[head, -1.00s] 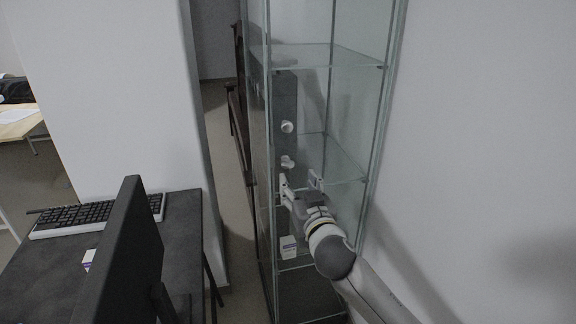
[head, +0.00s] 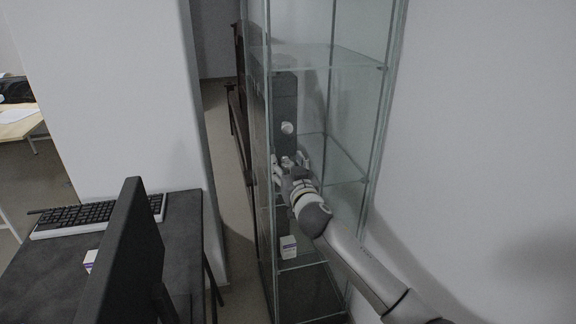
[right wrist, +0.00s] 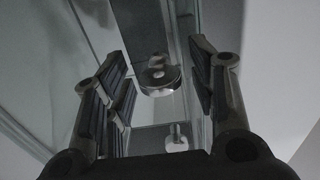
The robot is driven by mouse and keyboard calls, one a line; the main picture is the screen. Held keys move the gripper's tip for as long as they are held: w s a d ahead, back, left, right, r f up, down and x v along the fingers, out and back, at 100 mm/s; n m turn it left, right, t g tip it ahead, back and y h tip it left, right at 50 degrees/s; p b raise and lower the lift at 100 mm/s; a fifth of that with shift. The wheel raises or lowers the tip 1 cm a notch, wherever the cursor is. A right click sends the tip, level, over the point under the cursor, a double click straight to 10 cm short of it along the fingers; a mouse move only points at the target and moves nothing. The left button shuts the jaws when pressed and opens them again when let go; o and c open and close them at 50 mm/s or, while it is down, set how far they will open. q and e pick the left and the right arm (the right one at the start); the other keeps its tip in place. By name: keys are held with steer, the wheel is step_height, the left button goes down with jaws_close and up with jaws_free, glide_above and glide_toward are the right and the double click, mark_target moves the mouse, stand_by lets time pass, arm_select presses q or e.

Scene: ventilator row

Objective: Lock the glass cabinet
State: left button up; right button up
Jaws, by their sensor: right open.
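The tall glass cabinet (head: 335,95) stands against the wall in the head view. Two pale round knobs show on its dark grey panel: an upper knob (head: 287,128) and a lower knob (head: 287,161). My right gripper (head: 289,166) is open at the lower knob, its fingers partly hiding it. In the right wrist view, a knob with a raised grip (right wrist: 160,76) shows between the spread fingers of my right gripper (right wrist: 163,88). A second knob (right wrist: 177,139) appears lower in that view. I cannot tell whether the fingers touch the knob. My left gripper is out of view.
A small white box (head: 288,247) sits low in the cabinet. A dark desk (head: 184,235) with a keyboard (head: 85,218) and monitor (head: 125,265) stands at the left. A narrow floor gap (head: 238,250) separates desk and cabinet.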

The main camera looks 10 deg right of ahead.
steer(key=c, duration=1)
steer(key=n+p, duration=0.1)
steer(key=n, duration=0.3)
steer(key=shift+n+p, duration=0.3)
steer(key=shift+n, duration=0.1)
steer(key=n+p, duration=0.1)
steer(key=n, duration=0.3)
steer(key=shift+n, duration=0.3)
steer(key=n+p, duration=0.2)
steer(key=n, duration=0.2)
steer(key=shift+f+n+p, duration=0.1)
steer(key=shift+n+p, duration=0.5)
steer(key=shift+n, duration=1.7)
